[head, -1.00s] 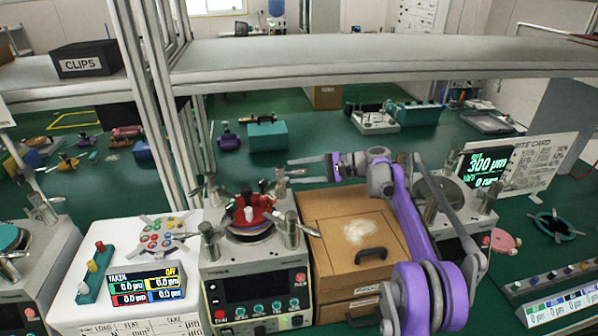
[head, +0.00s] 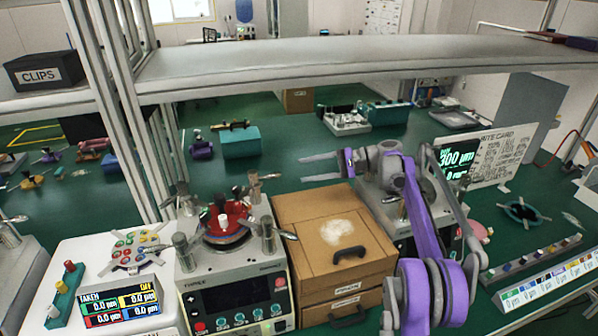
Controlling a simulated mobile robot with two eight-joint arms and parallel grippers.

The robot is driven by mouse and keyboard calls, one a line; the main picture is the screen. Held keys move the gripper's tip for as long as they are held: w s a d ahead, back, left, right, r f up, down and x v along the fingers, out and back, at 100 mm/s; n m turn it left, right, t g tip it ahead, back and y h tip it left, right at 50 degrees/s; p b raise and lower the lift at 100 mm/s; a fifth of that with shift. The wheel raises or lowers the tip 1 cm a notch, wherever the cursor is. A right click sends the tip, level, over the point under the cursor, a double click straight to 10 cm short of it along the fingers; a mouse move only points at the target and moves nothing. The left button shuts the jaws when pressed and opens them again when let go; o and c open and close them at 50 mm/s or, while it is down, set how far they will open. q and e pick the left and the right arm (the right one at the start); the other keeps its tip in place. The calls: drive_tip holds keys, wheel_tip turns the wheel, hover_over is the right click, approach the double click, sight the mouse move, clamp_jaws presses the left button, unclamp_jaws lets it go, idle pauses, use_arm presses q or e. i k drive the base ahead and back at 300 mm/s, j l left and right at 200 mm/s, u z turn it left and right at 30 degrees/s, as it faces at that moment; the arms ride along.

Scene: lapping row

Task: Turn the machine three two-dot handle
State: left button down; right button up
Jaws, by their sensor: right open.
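A lapping machine (head: 235,285) stands at left centre, with a red-topped round plate (head: 226,222) and several upright posts with lever handles around it. Another lapping machine (head: 372,207) stands at the right, largely hidden behind my purple and grey right arm. I cannot make out dots on any handle, nor which machine is number three. My right gripper (head: 303,169) is open and empty. Its two thin fingers point left, above and behind the wooden box, apart from the machines' handles. My left gripper is not in view.
A wooden drawer box (head: 300,235) with dark handles stands between the machines. A white panel (head: 85,275) with coloured knobs is at the left. A long shelf (head: 330,62) on metal uprights crosses above. A green display (head: 455,162) and a card (head: 492,158) stand at the right.

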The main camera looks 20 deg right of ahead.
sight(267, 229)
drive_tip(key=k, duration=1)
